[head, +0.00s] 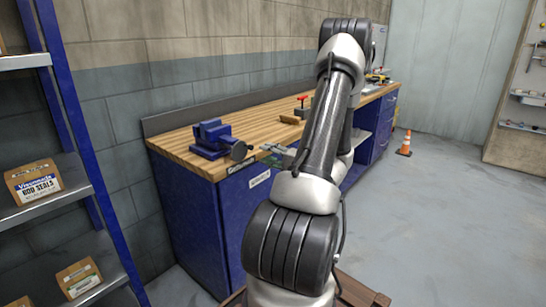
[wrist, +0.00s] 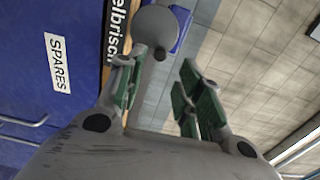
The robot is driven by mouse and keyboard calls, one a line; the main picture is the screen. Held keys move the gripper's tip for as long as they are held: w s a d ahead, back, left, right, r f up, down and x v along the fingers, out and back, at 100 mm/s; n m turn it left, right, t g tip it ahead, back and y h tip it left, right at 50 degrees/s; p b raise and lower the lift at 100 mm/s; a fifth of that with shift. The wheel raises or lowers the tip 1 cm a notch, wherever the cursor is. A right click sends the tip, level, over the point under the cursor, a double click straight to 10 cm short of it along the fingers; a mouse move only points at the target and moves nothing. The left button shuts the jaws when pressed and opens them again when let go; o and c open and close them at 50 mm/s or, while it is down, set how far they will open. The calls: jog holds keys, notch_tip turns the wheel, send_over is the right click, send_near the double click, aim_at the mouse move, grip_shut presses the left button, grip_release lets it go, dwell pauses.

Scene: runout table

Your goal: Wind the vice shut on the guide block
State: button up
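The blue vice (head: 208,136) is mounted on the near end of the wooden workbench in the head view. Its grey round handwheel (head: 238,151) faces the bench's front edge. My gripper (head: 268,154) is just right of the handwheel in the head view. I cannot make out the guide block.
The workbench (head: 180,150) has blue cabinets below and a wall behind. A red-handled item (head: 302,100) stands farther along it. Shelving with boxes (head: 35,181) is at the left. An orange cone (head: 404,143) stands on open floor at the right.

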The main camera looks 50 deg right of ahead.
aim_at(252, 148)
jog(key=w, duration=0.7)
jog(key=shift+a, duration=0.3)
jog(key=n, duration=0.6)
jog(key=shift+n, duration=0.3)
jog(key=n, duration=0.6)
grip_shut()
jog(key=m, duration=0.3)
jog(key=shift+d+f, duration=0.2)
jog(key=shift+f, duration=0.15)
jog(key=m, duration=0.1)
jog(key=f+m, duration=0.1)
jog(key=m, duration=0.1)
jog(key=shift+m, duration=0.4)
